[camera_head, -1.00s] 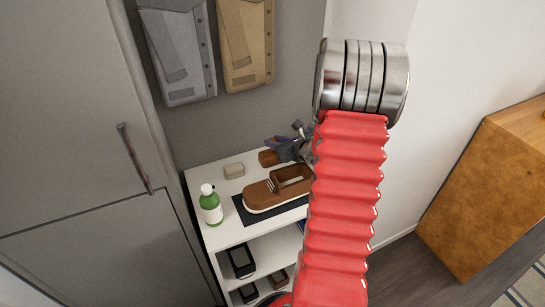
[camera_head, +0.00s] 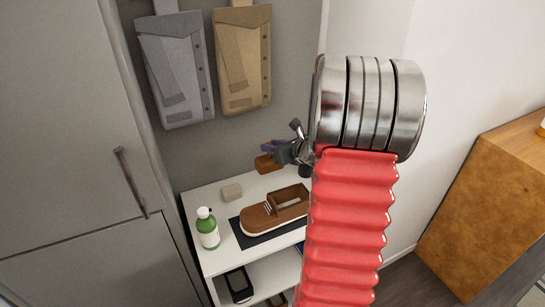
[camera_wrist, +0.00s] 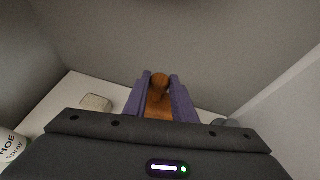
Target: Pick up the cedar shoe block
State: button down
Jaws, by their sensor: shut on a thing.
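The cedar shoe block (camera_head: 264,164) is a small orange-brown wooden piece. My gripper (camera_head: 272,152) is shut on it and holds it up above the back of the white shelf unit. In the wrist view the block (camera_wrist: 159,88) shows between my two purple fingers, its round end facing up. Part of the block is hidden by the fingers in both views.
A brown shoe (camera_head: 262,217) stands on a dark mat (camera_head: 247,240) on the white shelf top (camera_head: 195,197). A green spray bottle (camera_head: 207,230) and a beige block (camera_head: 231,192) are beside it. Two hanging pouches (camera_head: 243,60) are on the wall behind.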

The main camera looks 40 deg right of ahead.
jog(key=shift+r, duration=1.2)
jog(key=shift+s, duration=0.15)
